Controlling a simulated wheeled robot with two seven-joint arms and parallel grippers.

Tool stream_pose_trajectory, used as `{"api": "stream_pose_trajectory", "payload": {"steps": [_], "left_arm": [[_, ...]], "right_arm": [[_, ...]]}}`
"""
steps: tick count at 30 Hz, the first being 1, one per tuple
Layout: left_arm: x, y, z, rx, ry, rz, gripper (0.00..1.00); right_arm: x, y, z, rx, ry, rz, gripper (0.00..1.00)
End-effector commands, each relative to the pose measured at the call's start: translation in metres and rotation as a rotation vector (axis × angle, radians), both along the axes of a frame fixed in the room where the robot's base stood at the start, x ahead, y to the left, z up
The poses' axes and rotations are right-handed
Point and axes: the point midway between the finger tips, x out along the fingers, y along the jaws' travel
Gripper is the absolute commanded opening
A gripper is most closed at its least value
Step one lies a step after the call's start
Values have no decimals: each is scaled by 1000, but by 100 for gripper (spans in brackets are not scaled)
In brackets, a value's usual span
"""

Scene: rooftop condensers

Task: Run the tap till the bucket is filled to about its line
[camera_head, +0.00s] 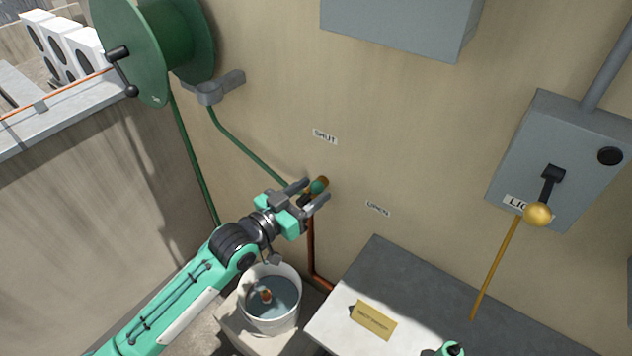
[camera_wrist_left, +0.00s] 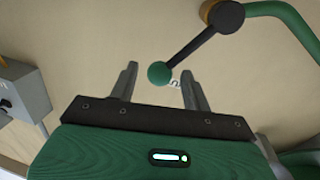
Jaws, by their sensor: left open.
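The tap's green knob (camera_head: 318,186) is on the wall between the SHUT label (camera_head: 324,137) and the OPEN label (camera_head: 377,208). In the left wrist view the knob (camera_wrist_left: 160,73) ends a black lever (camera_wrist_left: 195,43). My left gripper (camera_head: 317,190) is open, its fingers either side of the knob; in the wrist view a gap shows on both sides. The white bucket (camera_head: 243,307) stands below with grey-blue water and a small orange-red object (camera_head: 266,296) in it. The water is below the rim. I cannot make out a fill line or a falling stream.
A green hose reel (camera_head: 128,50) is at upper left, its hose running to the tap. A grey table (camera_head: 420,280) with a yellow card (camera_head: 373,320) is right of the bucket. A grey switch box (camera_head: 560,150) with a lever is on the right wall.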

Motion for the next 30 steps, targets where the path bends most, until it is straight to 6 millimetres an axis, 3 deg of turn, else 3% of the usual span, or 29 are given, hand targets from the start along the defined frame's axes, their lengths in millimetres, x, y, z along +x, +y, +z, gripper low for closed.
{"api": "stream_pose_trajectory", "payload": {"steps": [6,16,23,30], "left_arm": [[14,-14,0,0,0,0,48],[16,-16,-1,0,0,0,48],[16,-16,-1,0,0,0,3],[16,-15,0,-7,6,0,0]], "right_arm": [[-2,-3,6,-3,3,1,36],[-15,-8,5,-9,20,1,36],[-13,-8,5,-9,17,0,36],[-11,-7,6,-8,15,0,36]]}}
